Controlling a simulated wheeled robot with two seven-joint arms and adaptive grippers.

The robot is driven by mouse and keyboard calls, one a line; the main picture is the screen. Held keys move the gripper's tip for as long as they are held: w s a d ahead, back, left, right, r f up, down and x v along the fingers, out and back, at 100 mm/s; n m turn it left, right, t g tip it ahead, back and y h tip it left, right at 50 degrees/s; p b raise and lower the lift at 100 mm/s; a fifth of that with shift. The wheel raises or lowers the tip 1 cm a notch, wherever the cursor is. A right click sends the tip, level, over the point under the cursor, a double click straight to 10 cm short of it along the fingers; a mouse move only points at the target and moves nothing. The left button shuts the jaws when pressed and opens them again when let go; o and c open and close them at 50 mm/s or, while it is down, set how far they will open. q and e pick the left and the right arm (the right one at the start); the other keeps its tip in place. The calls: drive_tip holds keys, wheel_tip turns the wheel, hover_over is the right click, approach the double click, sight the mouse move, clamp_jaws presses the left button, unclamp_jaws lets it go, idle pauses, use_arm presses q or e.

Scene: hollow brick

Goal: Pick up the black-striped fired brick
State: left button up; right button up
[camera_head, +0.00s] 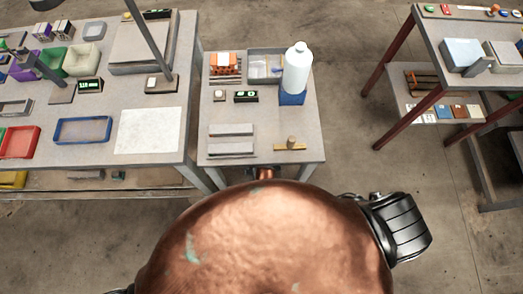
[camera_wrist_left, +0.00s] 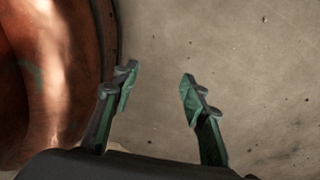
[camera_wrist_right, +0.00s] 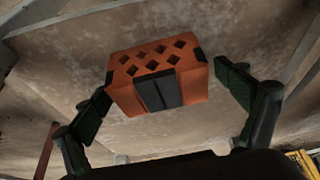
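The fired brick (camera_wrist_right: 157,78) is orange, with several diamond-shaped holes in one face and black stripes on its front and edges. It is in the right wrist view, between the fingers of my right gripper (camera_wrist_right: 165,84). The fingers are spread wide, one on each side; a narrow gap shows at the right finger, and contact at the left is unclear. What bears the brick from below is unclear. My left gripper (camera_wrist_left: 156,80) is open and empty, above bare floor. Neither gripper is visible in the head view, where my copper-coloured body hides the near area.
The middle table (camera_head: 265,122) holds an orange item (camera_head: 225,65), a grey tray (camera_head: 266,80), a white bottle (camera_head: 297,70) and grey bars (camera_head: 230,149). A workbench (camera_head: 175,150) stands left and a red-legged table (camera_head: 430,50) right. Open floor (camera_head: 345,80) lies between.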

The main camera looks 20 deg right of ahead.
drive_tip(key=c, duration=1.4)
